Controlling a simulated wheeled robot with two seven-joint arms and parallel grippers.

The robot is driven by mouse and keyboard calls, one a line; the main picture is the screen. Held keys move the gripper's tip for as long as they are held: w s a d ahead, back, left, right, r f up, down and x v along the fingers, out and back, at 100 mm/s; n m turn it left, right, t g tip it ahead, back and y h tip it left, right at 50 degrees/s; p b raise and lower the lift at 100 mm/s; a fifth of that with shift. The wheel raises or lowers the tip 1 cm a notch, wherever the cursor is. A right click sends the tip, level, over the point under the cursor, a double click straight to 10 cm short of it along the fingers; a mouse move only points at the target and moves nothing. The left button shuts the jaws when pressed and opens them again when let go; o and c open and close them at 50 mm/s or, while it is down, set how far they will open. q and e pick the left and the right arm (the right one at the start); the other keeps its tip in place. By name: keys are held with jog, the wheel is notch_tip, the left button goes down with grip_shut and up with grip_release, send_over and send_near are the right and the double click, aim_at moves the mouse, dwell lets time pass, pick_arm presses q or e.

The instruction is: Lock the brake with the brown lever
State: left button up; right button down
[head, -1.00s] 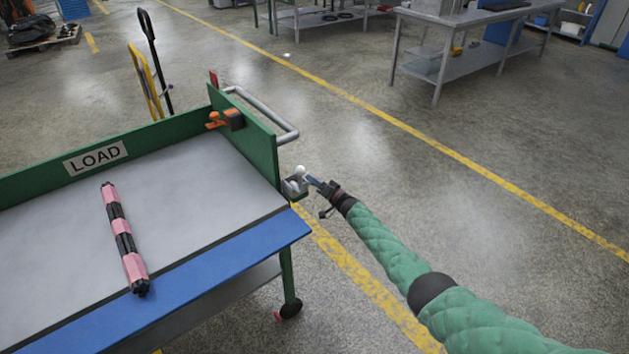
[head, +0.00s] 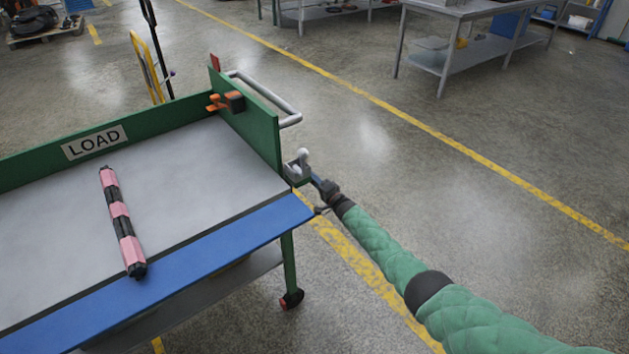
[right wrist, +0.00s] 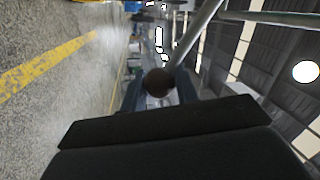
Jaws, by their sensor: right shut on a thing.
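A green cart (head: 265,135) stands at the left, with a grey bracket (head: 297,171) on the outside of its right end. A lever with a pale round knob (head: 302,154) stands up from the bracket. My right gripper (head: 316,181) is at the bracket, just right of and below the pale knob. In the right wrist view, the brown round knob (right wrist: 158,82) of the brown lever sits between the two fingers of my right gripper (right wrist: 158,90), which are shut on it. The brown lever is hidden in the head view. My left gripper is not in view.
A pink and black segmented bar (head: 121,222) lies on the cart's grey top. An orange clamp (head: 226,102) and a grey push handle (head: 270,95) are at the cart's right end. Open floor lies to the right; a grey workbench (head: 475,55) stands behind.

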jog(key=shift+s+a+f, duration=0.1)
jog(key=shift+s+f, duration=0.1)
jog(key=shift+f, duration=0.2)
jog(key=c, duration=1.2)
grip_release()
jog(key=shift+o, duration=0.5)
jog(key=shift+r, duration=0.1)
jog(key=shift+w+r, duration=0.1)
jog(key=v, duration=0.7)
jog(key=shift+s+d, duration=0.2)
jog(key=shift+s, duration=0.1)
